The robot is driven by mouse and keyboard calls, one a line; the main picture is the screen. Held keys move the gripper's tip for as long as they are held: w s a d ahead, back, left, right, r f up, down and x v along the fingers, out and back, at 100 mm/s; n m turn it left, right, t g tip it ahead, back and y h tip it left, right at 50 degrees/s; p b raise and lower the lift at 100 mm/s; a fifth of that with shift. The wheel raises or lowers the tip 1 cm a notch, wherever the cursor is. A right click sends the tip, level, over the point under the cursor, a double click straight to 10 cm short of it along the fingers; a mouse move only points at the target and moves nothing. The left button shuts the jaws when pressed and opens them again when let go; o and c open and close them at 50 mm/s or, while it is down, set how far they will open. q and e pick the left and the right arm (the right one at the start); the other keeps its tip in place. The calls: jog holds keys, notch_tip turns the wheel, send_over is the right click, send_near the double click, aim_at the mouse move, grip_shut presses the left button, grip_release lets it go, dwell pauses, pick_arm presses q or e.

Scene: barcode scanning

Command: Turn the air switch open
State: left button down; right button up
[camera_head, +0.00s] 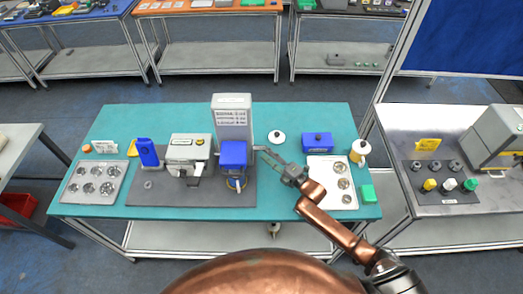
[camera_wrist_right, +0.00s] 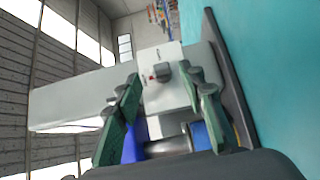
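The switch knob (camera_wrist_right: 161,73) is a small grey knob with a red mark beside it on a light panel (camera_wrist_right: 181,100) in the right wrist view. I cannot make it out clearly in the head view. My right gripper (camera_wrist_right: 163,84) is open, with its two green-padded fingers apart on either side of the knob in the picture. I cannot tell whether they touch it. In the head view my right gripper (camera_head: 266,155) is beside the blue-topped machine (camera_head: 234,155), near the tall grey box (camera_head: 232,103). My left gripper is not in view.
The turquoise table (camera_head: 300,119) also bears a grey machine (camera_head: 189,148), a blue box (camera_head: 317,141), a white bottle (camera_head: 360,150) and a tray (camera_head: 330,168) with round parts. A side table (camera_head: 458,203) stands on the right. Table space near the front edge is clear.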

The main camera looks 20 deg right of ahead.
aim_at(257, 148)
jog(key=shift+x, duration=1.75)
jog(key=shift+c, duration=0.7)
grip_shut()
